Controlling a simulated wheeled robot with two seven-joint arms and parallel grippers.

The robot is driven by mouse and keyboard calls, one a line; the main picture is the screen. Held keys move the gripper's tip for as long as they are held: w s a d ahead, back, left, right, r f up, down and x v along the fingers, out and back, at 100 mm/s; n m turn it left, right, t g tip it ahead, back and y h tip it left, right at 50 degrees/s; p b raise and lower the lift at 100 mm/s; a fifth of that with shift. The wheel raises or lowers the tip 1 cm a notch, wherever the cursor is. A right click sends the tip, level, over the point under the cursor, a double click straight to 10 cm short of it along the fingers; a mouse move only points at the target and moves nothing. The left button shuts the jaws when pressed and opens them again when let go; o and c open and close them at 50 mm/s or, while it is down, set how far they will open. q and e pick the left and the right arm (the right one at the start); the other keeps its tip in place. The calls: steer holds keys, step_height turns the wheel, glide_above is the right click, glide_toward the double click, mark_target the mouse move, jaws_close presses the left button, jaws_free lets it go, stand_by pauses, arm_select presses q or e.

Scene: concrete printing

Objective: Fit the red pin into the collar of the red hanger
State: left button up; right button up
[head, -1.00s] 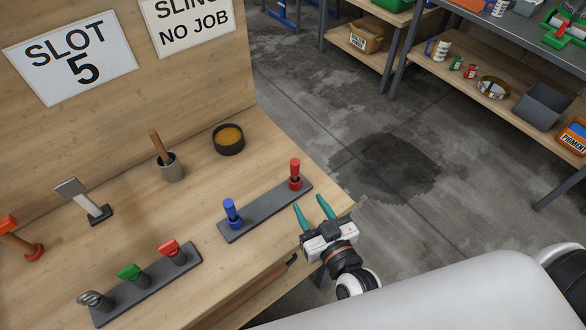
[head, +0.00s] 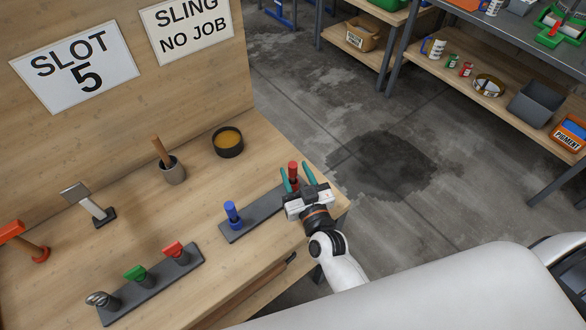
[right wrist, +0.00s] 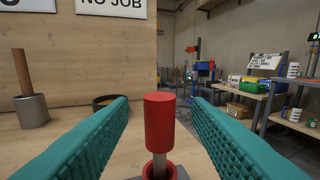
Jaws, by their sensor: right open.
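The red pin (head: 292,169) stands upright at the far right end of a dark strip (head: 262,214) on the bench. In the right wrist view the red pin (right wrist: 160,120) shows a thick red head on a thin metal shank, set in a red ring (right wrist: 158,171). My right gripper (head: 297,174) is open, its teal fingers on either side of the pin with a gap at each side. A red-topped piece (head: 173,248) stands on the front strip; I cannot tell whether it is the red hanger. My left gripper is not in view.
A blue pin (head: 232,211) shares the pin's strip. The front strip (head: 150,289) also holds green and grey-topped pieces. A grey cup (head: 173,173) with a wooden handle and a dark round tin (head: 228,141) stand behind. The bench edge is close at the right.

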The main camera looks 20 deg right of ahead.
steer(key=shift+w, duration=1.25)
steer(key=shift+s, duration=0.1)
steer(key=shift+c, duration=1.4)
jaws_close()
